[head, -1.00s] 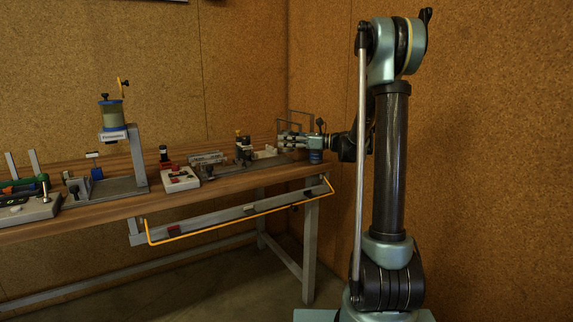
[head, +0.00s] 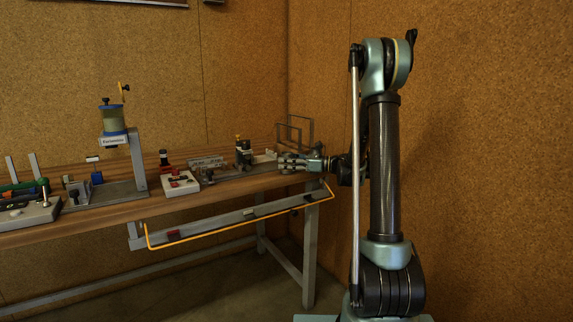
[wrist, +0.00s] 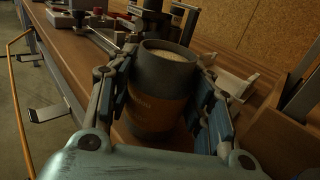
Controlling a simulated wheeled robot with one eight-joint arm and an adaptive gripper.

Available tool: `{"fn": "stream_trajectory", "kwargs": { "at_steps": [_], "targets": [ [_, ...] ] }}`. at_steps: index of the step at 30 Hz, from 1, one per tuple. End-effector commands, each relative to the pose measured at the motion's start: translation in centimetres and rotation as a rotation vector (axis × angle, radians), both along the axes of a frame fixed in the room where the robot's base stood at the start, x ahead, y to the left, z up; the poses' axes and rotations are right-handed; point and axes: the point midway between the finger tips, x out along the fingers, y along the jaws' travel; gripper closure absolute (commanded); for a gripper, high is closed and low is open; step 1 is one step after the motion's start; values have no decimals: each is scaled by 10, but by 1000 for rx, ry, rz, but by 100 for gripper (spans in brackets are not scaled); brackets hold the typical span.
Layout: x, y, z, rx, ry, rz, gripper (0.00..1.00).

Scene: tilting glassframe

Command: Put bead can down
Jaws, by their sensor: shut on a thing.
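The bead can (wrist: 155,100) stands upright between the fingers in the wrist view. It has a dark grey rim, a brownish-orange body with faint lettering, and pale beads near the top. My gripper (wrist: 166,76) is shut on the can, with finger pads along its left and right sides. In the head view my gripper (head: 297,163) is low at the right end of the wooden bench (head: 226,188). The can is not clearly visible there behind the fingers. I cannot tell whether the can's bottom touches the bench.
A dark fixture with posts (head: 243,150) stands just left of my gripper. A wire frame (head: 294,130) rises behind it. A white box with red parts (head: 180,182) is farther left. An orange rail (head: 240,218) runs below the bench's front edge. A wooden-sided holder (wrist: 283,130) lies right of the can.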

Motion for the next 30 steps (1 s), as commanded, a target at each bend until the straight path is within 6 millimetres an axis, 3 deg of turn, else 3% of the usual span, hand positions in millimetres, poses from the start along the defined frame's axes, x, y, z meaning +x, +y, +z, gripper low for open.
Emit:
{"fn": "stream_trajectory", "kwargs": {
  "at_steps": [2,3,5,19,30],
  "targets": [
    [0,0,-1,0,0,0,82],
    [0,0,-1,0,0,0,46],
    [0,0,-1,0,0,0,33],
    [0,-4,0,0,0,-1,33],
    [-10,-62,0,0,0,-4,33]
  ]
}}
